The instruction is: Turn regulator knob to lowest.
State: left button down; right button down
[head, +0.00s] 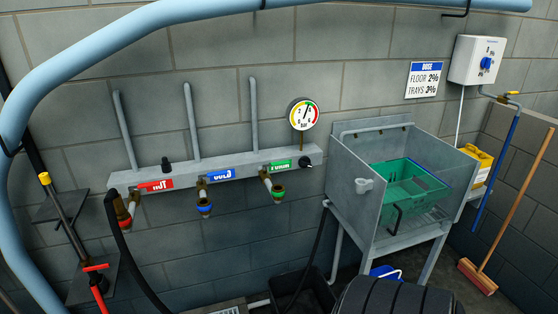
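A grey manifold (222,171) runs along the block wall with red, blue and green labels and a tap below each. A black knob (305,162) sits at its right end, below a round pressure gauge (303,113) with a coloured rim. The gauge needle seems to point up and slightly right. Which knob is the regulator is not labelled legibly. Neither gripper is in view.
A steel sink (349,179) holding a green crate (378,181) stands right of the manifold. A yellow container (481,160) and a broom (515,215) are further right. A thick blue pipe (95,65) crosses the upper left. A black hose (125,250) hangs from the left tap.

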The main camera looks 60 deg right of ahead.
aim_at(305, 162)
jog(key=z, duration=1.55)
